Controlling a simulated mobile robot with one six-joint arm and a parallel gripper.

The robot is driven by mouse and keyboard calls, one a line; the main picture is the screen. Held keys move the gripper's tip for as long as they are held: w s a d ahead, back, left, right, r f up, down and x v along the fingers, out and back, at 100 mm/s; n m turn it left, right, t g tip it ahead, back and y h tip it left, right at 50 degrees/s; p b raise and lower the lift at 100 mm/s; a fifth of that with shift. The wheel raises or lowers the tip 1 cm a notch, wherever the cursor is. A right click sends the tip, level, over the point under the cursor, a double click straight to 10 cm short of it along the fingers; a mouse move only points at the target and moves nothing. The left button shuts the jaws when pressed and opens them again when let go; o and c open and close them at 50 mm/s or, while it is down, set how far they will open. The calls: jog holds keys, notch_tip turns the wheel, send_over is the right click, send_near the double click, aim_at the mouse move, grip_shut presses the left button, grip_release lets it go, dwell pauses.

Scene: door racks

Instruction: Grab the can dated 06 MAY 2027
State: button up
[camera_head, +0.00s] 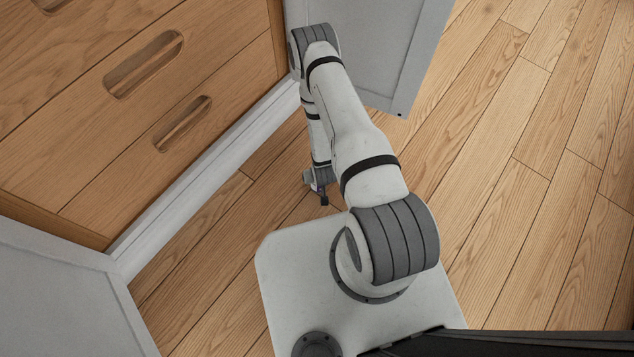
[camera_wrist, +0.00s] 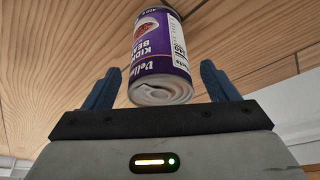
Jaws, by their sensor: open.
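A can (camera_wrist: 160,60) with a purple and white label, reading in part "KIDNEY BEANS", shows in the wrist view. No date can be read on the part that shows. My gripper (camera_wrist: 159,72) is open, with one blue finger on each side of the can. The can appears beyond the palm, between the fingers, with gaps on both sides. In the head view my gripper (camera_head: 321,190) is small and partly hidden by the arm, and no can shows there.
A wooden drawer front (camera_head: 150,105) with slot handles stands at the left in the head view. Grey open door panels (camera_head: 380,45) (camera_head: 60,295) flank it at the back and the lower left. The wooden floor (camera_head: 530,190) is clear at the right.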

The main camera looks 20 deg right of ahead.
jog(key=c, duration=1.2)
jog(key=shift+c, duration=0.3)
jog(key=shift+r, duration=0.2)
